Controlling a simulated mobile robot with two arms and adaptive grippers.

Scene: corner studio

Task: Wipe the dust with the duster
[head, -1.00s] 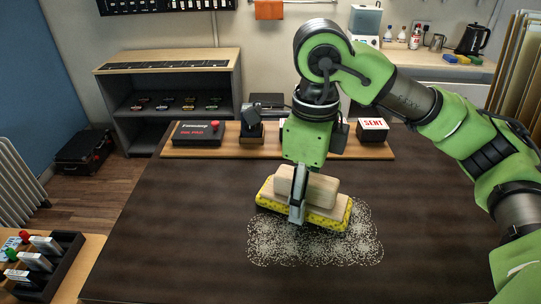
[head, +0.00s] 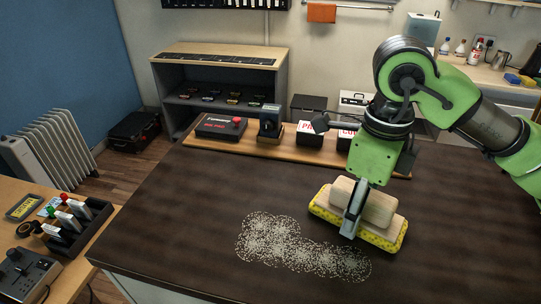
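The duster (head: 376,196) has a pale wooden grip and back over a yellow speckled pad. It sits on or just above the dark tabletop (head: 200,200), right of the dust; I cannot tell whether its pad touches the wood. My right gripper (head: 354,212) comes down from above and is shut on the duster's wooden grip, with one finger showing on the near side. The dust (head: 300,250) is a pale speckled patch on the tabletop, running from centre left down toward the lower right. My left gripper is not in view.
A side table (head: 50,250) at lower left carries a switch rack and a device. The tabletop left of the dust is clear.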

